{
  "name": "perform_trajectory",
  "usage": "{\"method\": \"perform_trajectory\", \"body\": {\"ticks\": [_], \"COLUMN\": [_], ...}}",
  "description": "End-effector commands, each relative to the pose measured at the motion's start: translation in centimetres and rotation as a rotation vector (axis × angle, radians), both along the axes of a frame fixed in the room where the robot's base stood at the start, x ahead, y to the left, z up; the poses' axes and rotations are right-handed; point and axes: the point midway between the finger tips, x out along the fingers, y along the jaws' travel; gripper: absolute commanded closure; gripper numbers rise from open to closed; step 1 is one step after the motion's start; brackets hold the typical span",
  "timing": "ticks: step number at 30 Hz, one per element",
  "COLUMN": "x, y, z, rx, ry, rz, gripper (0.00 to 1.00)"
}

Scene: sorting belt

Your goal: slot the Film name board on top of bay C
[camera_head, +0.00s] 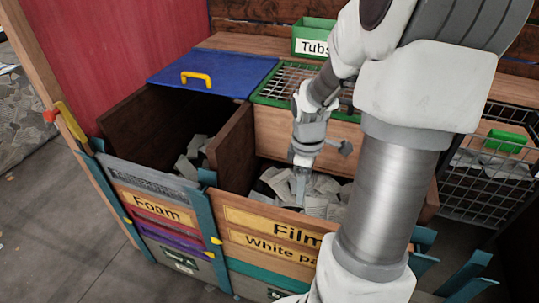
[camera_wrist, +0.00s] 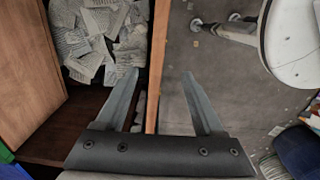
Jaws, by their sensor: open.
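The Film name board (camera_head: 268,222), a wooden plank with a yellow label, sits at the top of the front stack of the middle bay, directly above the White paper board (camera_head: 262,245). My arm hides its right part. My gripper (camera_head: 301,196) points down at the top of this front wall. In the wrist view my gripper (camera_wrist: 162,76) is open, its two fingers on either side of a thin upright wooden board edge (camera_wrist: 155,65). I cannot tell whether they touch it. No bay letter is readable, so I cannot tell which bay is C.
A blue lid (camera_head: 215,72) and a green Tubs box (camera_head: 313,32) are behind. Grey scraps (camera_head: 318,190) fill the middle bay. A wire cage (camera_head: 470,195) stands at right.

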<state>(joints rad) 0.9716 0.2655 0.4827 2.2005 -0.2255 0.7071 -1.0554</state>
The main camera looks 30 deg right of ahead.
Motion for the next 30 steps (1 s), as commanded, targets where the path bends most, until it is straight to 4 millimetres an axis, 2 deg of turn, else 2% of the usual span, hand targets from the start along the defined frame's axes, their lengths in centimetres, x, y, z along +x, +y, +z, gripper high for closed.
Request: {"method": "perform_trajectory", "body": {"ticks": [1,4,11,30], "x": [-0.3,-0.6,-0.7,-0.7], "y": [-0.5,-1.0,-1.1,-1.0], "z": [-0.9,-1.6,-3.7,-16.2], "rx": [0.012,0.023,0.028,0.028], "ry": [0.001,-0.002,-0.001,-0.001], "rz": [-0.010,-0.015,-0.015,-0.014], "gripper": [0.30,0.30,0.30,0.30]}}
